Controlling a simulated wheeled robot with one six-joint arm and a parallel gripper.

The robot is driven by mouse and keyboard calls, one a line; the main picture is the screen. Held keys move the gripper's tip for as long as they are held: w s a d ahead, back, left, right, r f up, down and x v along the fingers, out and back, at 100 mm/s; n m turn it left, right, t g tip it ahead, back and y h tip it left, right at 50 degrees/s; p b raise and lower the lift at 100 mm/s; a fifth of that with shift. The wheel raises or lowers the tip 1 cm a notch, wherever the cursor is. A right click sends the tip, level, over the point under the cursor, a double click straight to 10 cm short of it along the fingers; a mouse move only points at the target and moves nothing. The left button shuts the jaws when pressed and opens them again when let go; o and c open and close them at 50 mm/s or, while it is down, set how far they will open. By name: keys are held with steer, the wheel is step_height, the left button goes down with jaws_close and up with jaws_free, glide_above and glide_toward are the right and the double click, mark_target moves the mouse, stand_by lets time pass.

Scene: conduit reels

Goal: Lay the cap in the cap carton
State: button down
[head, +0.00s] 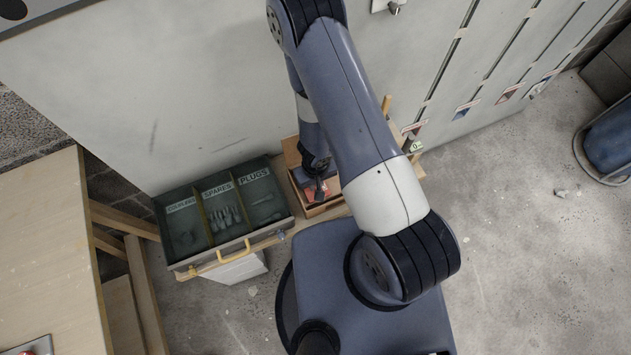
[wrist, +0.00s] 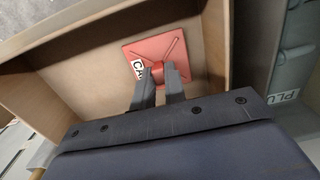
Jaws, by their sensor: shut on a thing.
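The cap (wrist: 150,50) is a red square plate with raised ridges and a small knob in the middle. My gripper (wrist: 158,77) is shut on the knob in the wrist view. The cap is inside the outline of the cap carton (wrist: 85,72), an open brown box, over its floor; I cannot tell whether it touches the floor. My arm hides part of the carton there.
A dark green drawer tray (head: 246,241) with compartments marked "SPARES" and "PLUGS" and a yellow handle stands just left of the carton. A tall grey panel (head: 190,90) rises behind. A wooden bench (head: 40,230) is at far left. The floor at right is mostly clear.

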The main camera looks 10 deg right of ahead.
steer(key=shift+f, duration=0.25)
steer(key=c, duration=1.4)
jaws_free()
steer(key=shift+o, duration=0.2)
steer(key=shift+r, duration=0.1)
step_height(320, 180, up, 10)
steer(key=p, duration=0.9)
steer(key=shift+p, duration=0.4)
step_height(320, 180, down, 9)
steer(key=b, duration=0.9)
step_height(320, 180, up, 9)
steer(key=p, duration=0.9)
stand_by(0.5)
stand_by(0.4)
